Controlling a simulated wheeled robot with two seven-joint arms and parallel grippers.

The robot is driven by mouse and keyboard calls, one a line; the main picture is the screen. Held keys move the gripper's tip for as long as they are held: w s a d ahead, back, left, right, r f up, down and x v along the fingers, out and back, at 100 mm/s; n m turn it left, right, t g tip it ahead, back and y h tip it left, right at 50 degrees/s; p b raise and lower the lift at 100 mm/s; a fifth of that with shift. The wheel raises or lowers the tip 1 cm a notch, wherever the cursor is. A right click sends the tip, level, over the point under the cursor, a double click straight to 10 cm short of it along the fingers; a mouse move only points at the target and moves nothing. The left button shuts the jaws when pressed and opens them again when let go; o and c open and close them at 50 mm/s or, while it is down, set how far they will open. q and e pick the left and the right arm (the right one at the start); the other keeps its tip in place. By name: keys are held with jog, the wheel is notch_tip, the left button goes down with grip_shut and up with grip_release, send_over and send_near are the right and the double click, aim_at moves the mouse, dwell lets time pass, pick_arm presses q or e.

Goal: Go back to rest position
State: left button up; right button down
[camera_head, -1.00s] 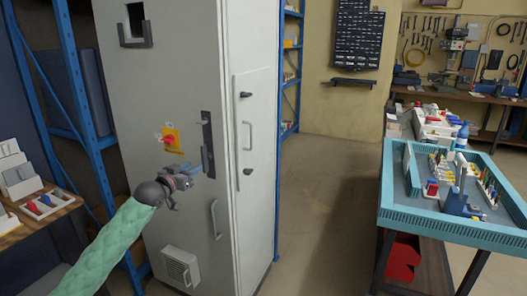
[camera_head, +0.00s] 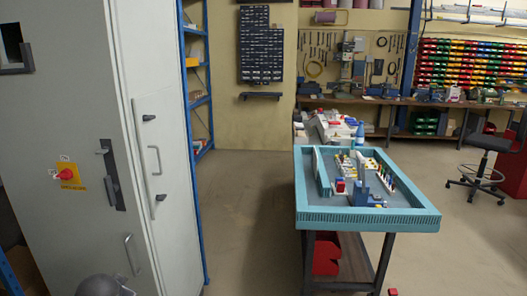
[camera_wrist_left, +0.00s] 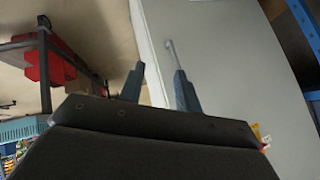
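My left gripper (camera_wrist_left: 160,70) shows in the left wrist view with its two fingers apart and nothing between them. The tall grey cabinet (camera_wrist_left: 215,50) lies behind the fingers in that view. In the head view only a dark rounded part of my left arm shows at the bottom edge, in front of the cabinet (camera_head: 60,120), and the fingers are hidden. The red switch on its yellow plate (camera_head: 68,175) is on the cabinet front, clear of my arm. My right gripper is not in view.
A turquoise-rimmed table (camera_head: 370,219) with small parts stands at the right, with a red bin (camera_head: 326,254) below it. A blue shelf rack (camera_head: 190,110) stands behind the cabinet. A black stool (camera_head: 487,143) is at the far right. Floor (camera_head: 250,215) between cabinet and table is clear.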

pick_arm(q)
jog(key=s+d+f+g+h, duration=0.1)
jog(key=s+d+f+g, duration=0.1)
jog(key=s+d+f, duration=0.4)
jog(key=s+d+f+g+h, duration=0.1)
jog(key=s+d+f+g, duration=0.1)
jog(key=s+d+f, duration=0.4)
jog(key=s+d+f+n+g+h, duration=0.1)
jog(key=s+d+f+g+h, duration=0.1)
jog(key=s+d+f, duration=0.5)
jog(key=s+d, duration=0.3)
jog(key=s, duration=0.4)
jog(key=s+d, duration=0.3)
jog(key=s, duration=0.4)
jog(key=shift+s, duration=0.35)
jog(key=shift+f, duration=0.1)
